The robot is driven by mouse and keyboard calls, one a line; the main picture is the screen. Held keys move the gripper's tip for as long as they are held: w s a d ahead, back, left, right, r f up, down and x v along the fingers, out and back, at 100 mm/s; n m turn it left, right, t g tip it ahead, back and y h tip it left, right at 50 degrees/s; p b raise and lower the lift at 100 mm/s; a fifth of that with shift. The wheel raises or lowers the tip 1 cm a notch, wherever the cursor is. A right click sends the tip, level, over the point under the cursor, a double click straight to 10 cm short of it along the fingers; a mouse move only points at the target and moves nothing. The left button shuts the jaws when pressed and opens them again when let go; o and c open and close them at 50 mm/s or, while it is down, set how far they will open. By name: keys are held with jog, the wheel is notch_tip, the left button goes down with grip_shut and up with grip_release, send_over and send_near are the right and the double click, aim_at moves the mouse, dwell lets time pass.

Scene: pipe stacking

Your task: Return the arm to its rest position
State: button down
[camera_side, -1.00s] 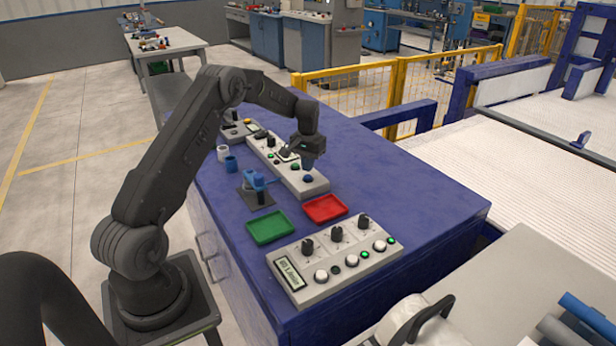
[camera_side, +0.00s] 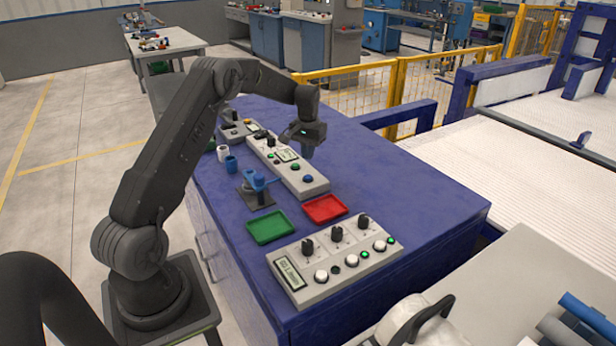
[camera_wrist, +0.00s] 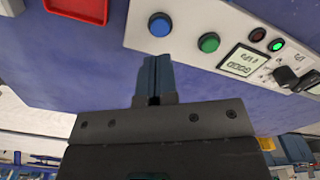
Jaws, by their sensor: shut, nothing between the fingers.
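My gripper (camera_side: 308,151) is raised above the blue table, over the right side of the long control box in the side view. In the wrist view my gripper (camera_wrist: 154,62) shows its two blue fingers together, with nothing between them. The fingertips appear just short of the blue button (camera_wrist: 160,25) and the green button (camera_wrist: 208,42) in that picture. Nothing hangs from the gripper.
The long control box (camera_side: 317,185) stands below the gripper. A blue fixture (camera_side: 257,183), a green tray (camera_side: 269,227), a red tray (camera_side: 325,208) and a front control box (camera_side: 318,287) are on the table (camera_side: 430,200). White and blue cups (camera_side: 223,153) stand near the arm. The table's right side is clear.

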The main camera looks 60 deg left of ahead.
jog(key=s+d+r+m+t, duration=0.1)
jog(key=s+d+r+m, duration=0.1)
jog(key=s+d+r, duration=0.55)
jog(key=s+d+r+m+t, duration=0.1)
jog(key=s+d+r+t, duration=0.1)
jog(key=d+r, duration=0.95)
jog(key=s+d+m+t, duration=0.1)
jog(key=s+d, duration=0.5)
jog(key=s, duration=0.3)
jog(key=s+d+m+t, duration=0.1)
jog(key=s+d+m, duration=0.1)
jog(key=s+d, duration=0.5)
jog(key=s, duration=0.3)
jog(key=shift+f+t, duration=0.25)
jog(key=shift+t, duration=0.05)
